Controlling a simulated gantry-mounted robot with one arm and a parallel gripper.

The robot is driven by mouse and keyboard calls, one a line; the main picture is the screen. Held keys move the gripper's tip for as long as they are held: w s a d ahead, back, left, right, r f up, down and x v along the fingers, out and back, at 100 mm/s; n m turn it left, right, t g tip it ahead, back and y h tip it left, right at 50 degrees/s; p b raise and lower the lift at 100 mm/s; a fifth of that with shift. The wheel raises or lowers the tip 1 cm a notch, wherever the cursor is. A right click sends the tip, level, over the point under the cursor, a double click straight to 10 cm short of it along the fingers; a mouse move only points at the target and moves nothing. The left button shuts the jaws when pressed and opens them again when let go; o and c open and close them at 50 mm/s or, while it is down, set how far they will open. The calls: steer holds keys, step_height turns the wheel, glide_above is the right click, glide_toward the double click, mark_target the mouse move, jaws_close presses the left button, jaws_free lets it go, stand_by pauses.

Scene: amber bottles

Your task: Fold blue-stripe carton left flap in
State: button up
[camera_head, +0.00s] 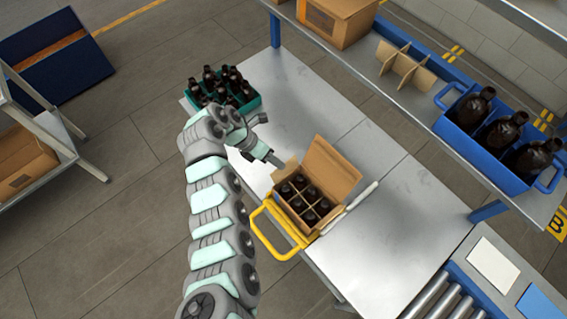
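An open brown carton (326,216) stands on the metal table, with several dark bottles (299,190) inside. I cannot make out a blue stripe on it. A large flap (332,168) stands up along its upper right side. A smaller flap (284,172) sticks up at its upper left end. My gripper (277,162) is just above and beside this smaller flap, its tip pointing toward it. I cannot tell whether they touch. The fingers are too small to show if they are open or shut.
A yellow handle frame (258,222) lies around the carton's lower left side. A white bar (362,195) lies to its right. A teal crate of bottles (247,104) stands at the table's far end. A shelf with a blue bottle carrier (463,139) runs along the right.

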steer(key=shift+x, duration=2.2)
jaws_close()
